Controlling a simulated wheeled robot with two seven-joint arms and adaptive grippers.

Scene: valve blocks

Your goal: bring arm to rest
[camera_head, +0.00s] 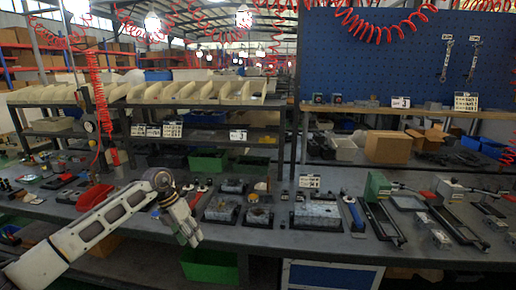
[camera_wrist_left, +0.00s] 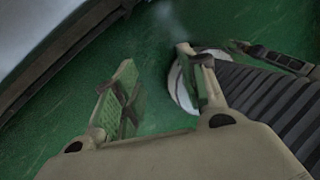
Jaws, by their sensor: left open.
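My left arm comes in from the left in the head view, and my left gripper (camera_head: 188,238) hangs at the front edge of the grey workbench (camera_head: 285,240). In the left wrist view the two fingers of the left gripper (camera_wrist_left: 160,78) stand apart with nothing between them. Behind them is green floor (camera_wrist_left: 60,125). My right arm and right gripper are not in view.
Metal blocks in black trays (camera_head: 318,218) stand on the bench right of the gripper. A blue-handled tool (camera_head: 354,212) lies beside them. A green bin (camera_head: 210,266) is below the bench edge. The wrist view shows a white round object (camera_wrist_left: 183,88) and a dark ribbed surface (camera_wrist_left: 265,105).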

